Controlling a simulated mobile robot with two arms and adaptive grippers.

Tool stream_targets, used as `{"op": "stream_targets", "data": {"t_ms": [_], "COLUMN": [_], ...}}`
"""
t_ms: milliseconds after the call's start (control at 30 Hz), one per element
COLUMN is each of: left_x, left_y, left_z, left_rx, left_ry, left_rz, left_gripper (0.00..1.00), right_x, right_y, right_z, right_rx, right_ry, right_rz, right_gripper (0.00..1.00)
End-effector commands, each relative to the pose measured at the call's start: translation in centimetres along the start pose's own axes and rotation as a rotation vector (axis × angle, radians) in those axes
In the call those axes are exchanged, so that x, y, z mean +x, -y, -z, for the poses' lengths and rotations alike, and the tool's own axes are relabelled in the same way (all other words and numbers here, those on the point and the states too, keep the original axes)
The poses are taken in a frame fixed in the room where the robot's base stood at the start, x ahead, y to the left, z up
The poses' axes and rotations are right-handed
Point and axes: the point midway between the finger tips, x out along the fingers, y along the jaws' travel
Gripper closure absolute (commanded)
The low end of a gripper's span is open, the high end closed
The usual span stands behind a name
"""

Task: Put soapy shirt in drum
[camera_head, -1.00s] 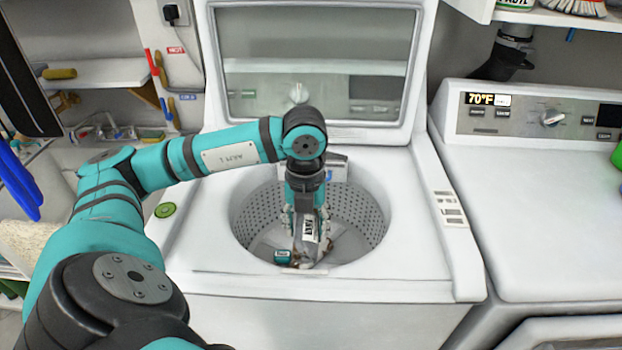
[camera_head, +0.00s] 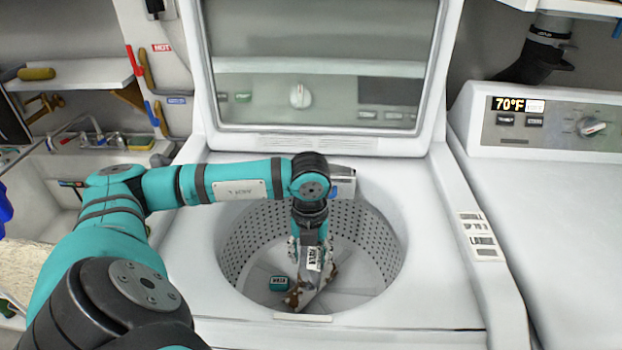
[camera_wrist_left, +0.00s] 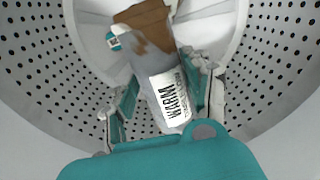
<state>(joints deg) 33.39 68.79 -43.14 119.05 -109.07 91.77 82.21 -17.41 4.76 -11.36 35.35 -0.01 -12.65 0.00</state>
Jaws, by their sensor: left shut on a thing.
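My left gripper (camera_head: 311,257) reaches down through the open top of the washing machine into its perforated metal drum (camera_head: 372,240). It is shut on a grey-white thing with brown patches, which looks like the soapy shirt (camera_head: 310,284). A white tag on it reads "WARM" in the left wrist view, where the shirt (camera_wrist_left: 142,70) hangs between the fingers (camera_wrist_left: 160,78). Its brown end is low in the drum; I cannot tell whether it touches the bottom. A small teal item (camera_head: 279,283) lies beside it on the drum floor. My right gripper is not in view.
The washer's lid (camera_head: 322,60) is raised behind the opening. The drum rim (camera_head: 226,292) surrounds my gripper. A second white machine (camera_head: 560,210) with a "70°F" display stands at the right. A sink (camera_head: 50,190) is at the left.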

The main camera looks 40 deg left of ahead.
Motion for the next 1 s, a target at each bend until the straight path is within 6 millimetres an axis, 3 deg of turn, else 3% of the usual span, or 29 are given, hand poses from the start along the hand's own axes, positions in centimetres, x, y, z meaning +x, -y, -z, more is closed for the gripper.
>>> {"op": "stream_targets", "data": {"t_ms": [400,567,800,1000], "left_x": [6.6,7.7,10.8,11.0], "left_y": [0.0,0.0,0.0,0.0], "left_z": [0.1,0.0,0.1,0.0], "left_rx": [0.002,0.002,0.0,0.002], "left_ry": [-0.001,0.0,-0.001,0.002], "left_rz": [0.0,0.001,0.0,0.001], "left_gripper": [0.93,0.93,0.93,0.93], "right_x": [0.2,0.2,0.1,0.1], "right_y": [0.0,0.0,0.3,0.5], "right_z": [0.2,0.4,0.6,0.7], "right_rx": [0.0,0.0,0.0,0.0], "right_ry": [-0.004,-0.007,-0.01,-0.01], "right_rz": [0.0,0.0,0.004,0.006], "right_gripper": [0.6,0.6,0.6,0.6]}}
